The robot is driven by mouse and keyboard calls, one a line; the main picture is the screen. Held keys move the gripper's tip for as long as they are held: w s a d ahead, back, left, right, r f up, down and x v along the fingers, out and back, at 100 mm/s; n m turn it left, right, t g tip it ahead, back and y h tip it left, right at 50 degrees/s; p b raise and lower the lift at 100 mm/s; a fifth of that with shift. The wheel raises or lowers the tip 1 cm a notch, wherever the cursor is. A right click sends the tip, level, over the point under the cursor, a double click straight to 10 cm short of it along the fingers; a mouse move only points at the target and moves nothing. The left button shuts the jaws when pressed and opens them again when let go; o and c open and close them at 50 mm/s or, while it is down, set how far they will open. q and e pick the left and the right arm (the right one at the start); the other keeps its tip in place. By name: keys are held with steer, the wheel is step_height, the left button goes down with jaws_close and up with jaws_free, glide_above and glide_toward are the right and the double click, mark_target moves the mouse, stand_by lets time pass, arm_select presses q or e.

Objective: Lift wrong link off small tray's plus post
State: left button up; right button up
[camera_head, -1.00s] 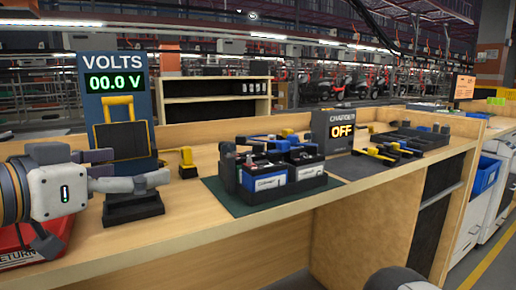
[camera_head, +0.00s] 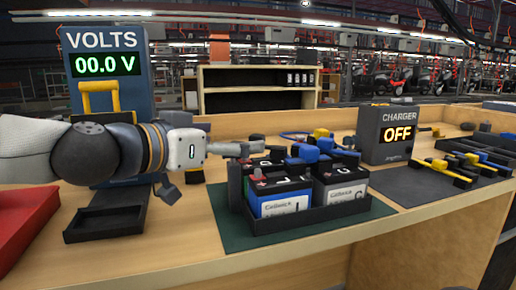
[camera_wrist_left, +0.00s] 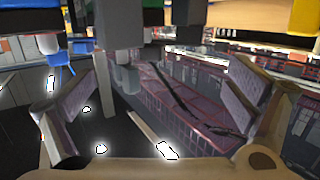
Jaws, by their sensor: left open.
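The left battery (camera_head: 283,197) is blue with a white label, and the right battery (camera_head: 345,190) is dark with a white label. Blue link pieces (camera_head: 303,154) lie across the battery tops, with red caps near them. I cannot tell which link sits on the plus post. My left gripper (camera_head: 240,149) is open and empty, above the tray's back left end and apart from the links. Its spread fingers also show in the left wrist view (camera_wrist_left: 160,98). My right gripper is out of view.
A charger box (camera_head: 385,135) reading OFF stands behind right of the tray. A dark mat with yellow and blue links (camera_head: 465,165) lies at the right. A voltmeter panel (camera_head: 103,68), an empty black holder (camera_head: 108,222) and a red bin (camera_head: 25,225) are at the left.

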mark_target(277, 152)
arm_select(q)
steer(key=x, duration=0.4)
steer(key=shift+w+d+r, duration=0.15)
steer(key=shift+w+r, duration=0.05)
steer(key=shift+w, duration=0.2)
steer(key=shift+s, duration=0.1)
steer(key=c, duration=1.4)
